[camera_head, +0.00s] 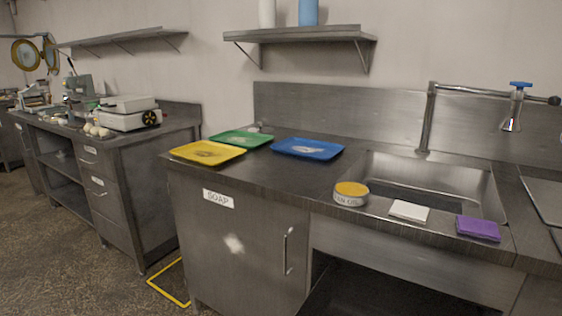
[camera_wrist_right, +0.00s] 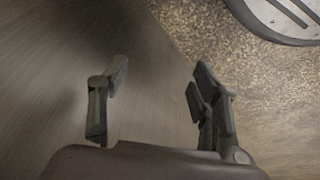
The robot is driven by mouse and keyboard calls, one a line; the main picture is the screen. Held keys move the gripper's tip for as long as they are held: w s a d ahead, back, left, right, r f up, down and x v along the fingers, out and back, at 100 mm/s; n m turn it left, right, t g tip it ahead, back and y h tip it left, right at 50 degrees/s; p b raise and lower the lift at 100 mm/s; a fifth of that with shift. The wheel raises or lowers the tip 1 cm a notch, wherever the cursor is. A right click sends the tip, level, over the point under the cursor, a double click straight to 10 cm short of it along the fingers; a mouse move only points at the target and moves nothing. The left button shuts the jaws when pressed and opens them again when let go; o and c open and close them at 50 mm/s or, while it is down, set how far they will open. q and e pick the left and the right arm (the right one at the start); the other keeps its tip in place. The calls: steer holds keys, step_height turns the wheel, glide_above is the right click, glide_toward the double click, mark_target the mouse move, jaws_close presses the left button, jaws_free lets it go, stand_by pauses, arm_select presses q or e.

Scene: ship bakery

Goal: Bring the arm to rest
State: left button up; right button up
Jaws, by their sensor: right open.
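My right gripper (camera_wrist_right: 160,95) shows in the right wrist view with its two fingers spread apart. Nothing is between them. Behind the fingers are a smooth grey-brown surface on the left and the speckled floor (camera_wrist_right: 265,95) on the right. No gripper or arm shows in the head view. My left gripper is in neither view.
A steel counter (camera_head: 270,165) holds a yellow tray (camera_head: 185,150), a green tray (camera_head: 252,136), a blue tray (camera_head: 308,149), a round tin (camera_head: 350,197), a white pad (camera_head: 409,211) and a purple pad (camera_head: 478,229) beside the sink (camera_head: 440,165). Open floor (camera_head: 60,250) lies at the left.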

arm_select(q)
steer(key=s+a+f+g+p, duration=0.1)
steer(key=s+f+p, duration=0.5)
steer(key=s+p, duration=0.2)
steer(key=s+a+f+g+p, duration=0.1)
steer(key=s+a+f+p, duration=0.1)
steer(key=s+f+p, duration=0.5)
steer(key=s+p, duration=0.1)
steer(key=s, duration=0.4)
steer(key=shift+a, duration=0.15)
arm_select(e)
steer(key=s+d+f+g, duration=0.1)
steer(key=s+f, duration=0.5)
steer(key=s, duration=0.4)
steer(key=s+d+f+g, duration=0.1)
steer(key=s+d+f, duration=0.1)
steer(key=s+f, duration=0.5)
steer(key=s, duration=0.3)
steer(key=shift+d, duration=0.15)
steer(key=shift+c, duration=0.4)
